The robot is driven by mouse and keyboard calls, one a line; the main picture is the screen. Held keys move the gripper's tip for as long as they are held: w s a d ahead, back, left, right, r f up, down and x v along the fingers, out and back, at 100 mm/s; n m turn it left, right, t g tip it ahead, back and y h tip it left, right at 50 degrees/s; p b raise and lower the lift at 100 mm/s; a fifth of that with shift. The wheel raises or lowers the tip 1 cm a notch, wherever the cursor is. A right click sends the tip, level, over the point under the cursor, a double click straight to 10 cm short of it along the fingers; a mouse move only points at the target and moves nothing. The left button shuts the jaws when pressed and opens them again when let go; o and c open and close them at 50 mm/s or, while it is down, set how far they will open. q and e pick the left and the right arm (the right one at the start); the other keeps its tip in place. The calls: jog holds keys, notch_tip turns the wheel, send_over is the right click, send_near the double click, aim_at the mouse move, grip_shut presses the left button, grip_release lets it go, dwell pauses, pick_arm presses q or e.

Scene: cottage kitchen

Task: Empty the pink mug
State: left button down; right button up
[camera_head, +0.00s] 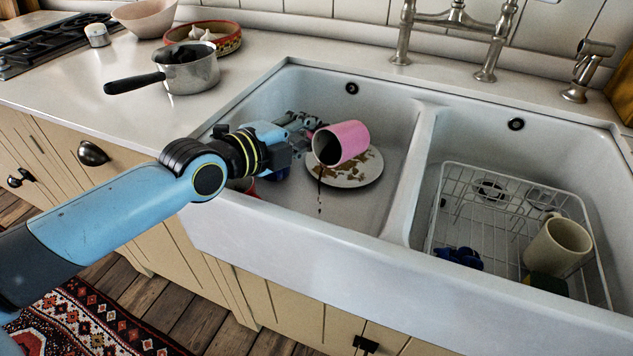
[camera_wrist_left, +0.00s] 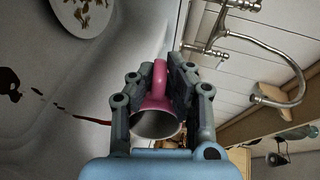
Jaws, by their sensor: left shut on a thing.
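The pink mug (camera_head: 349,141) is held over the left sink basin, tipped with its mouth to the left and downward. Dark liquid (camera_head: 320,186) runs from its lip and falls in drops to the basin. My left gripper (camera_head: 303,124) is shut on the mug. In the left wrist view the fingers (camera_wrist_left: 158,72) close on the pink handle (camera_wrist_left: 160,88), and a dark red streak (camera_wrist_left: 90,121) of liquid runs left from the mug. How much is left inside is hidden. My right gripper is not in view.
A stained white plate (camera_head: 372,169) lies in the left basin (camera_head: 388,118) beneath the mug. A divider (camera_head: 413,170) separates the right basin, where a wire rack (camera_head: 507,172) holds a cream mug (camera_head: 557,246). A saucepan (camera_head: 191,72) stands on the left counter. The tap (camera_head: 405,35) is behind.

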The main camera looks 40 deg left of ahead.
pick_arm(q)
jog(key=shift+s+f+b, duration=0.2)
jog(key=shift+s+b, duration=0.05)
jog(key=shift+b, duration=0.05)
jog(key=shift+s+r+t, duration=0.1)
jog(key=shift+r+t, duration=0.15)
jog(key=shift+t, duration=0.05)
jog(key=shift+s+b, duration=0.1)
jog(key=shift+b, duration=0.2)
jog(key=shift+s+a+r+t+b, duration=0.1)
jog(key=shift+s+r+t+b, duration=0.15)
jog(key=shift+r+t+b, duration=0.7)
